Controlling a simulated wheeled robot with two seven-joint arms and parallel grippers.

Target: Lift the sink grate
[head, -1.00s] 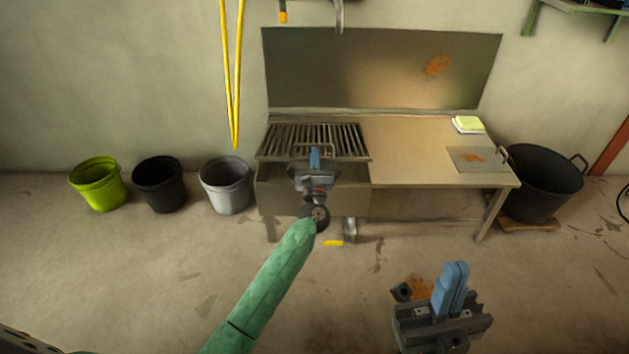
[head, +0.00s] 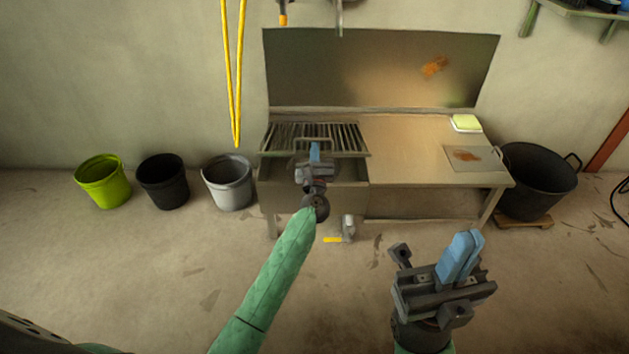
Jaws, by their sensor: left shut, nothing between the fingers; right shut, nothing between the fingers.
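The sink grate (head: 290,136), a rack of dark metal bars, lies over the sink basin (head: 345,172) at the left end of the metal bench. A thin loop handle stands at its front edge. My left gripper (head: 315,150) is at this handle, with its blue fingers shut and nothing between them. I cannot tell whether they touch the handle. The gripper body hides part of the sink front. My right gripper (head: 461,256) is shut and empty, in front of the bench at the lower right, well away from the grate.
The metal worktop (head: 405,150) extends right, with a yellow-green sponge (head: 466,123) and a rusty plate (head: 473,158). Green (head: 103,181), black (head: 163,181) and grey (head: 228,181) buckets stand left. A black tub (head: 536,182) stands right. Yellow straps (head: 232,80) hang on the wall.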

